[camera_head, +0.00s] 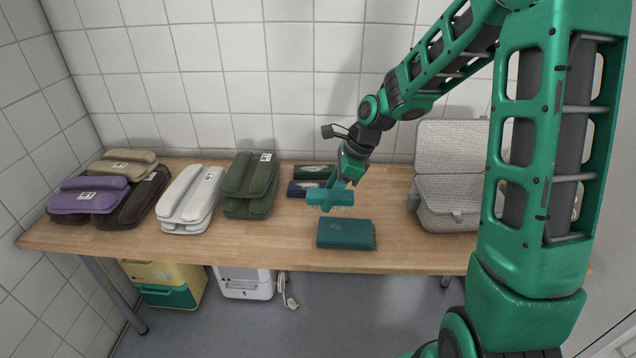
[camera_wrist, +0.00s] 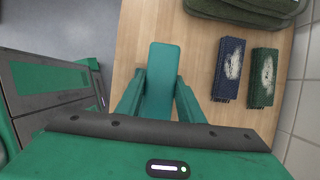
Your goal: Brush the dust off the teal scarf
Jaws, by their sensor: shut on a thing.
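The teal scarf (camera_head: 345,233) lies folded on the table near its front edge, its fringe at the right. I see no pale dust patch on its top in the head view. My gripper (camera_head: 341,184) is shut on a teal brush (camera_head: 326,197), held above the table just behind the scarf, bristles down. In the wrist view the brush (camera_wrist: 163,75) sits between the fingers of my gripper (camera_wrist: 159,97). The scarf cannot be made out in the wrist view.
A navy folded scarf (camera_head: 300,188) and a dark green one (camera_head: 314,172), both with whitish patches, lie behind the brush. Olive (camera_head: 250,185), white (camera_head: 190,198) and purple (camera_head: 88,195) bundles stand to the left. An open woven basket (camera_head: 447,200) stands right. Table (camera_head: 270,250) around the teal scarf is clear.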

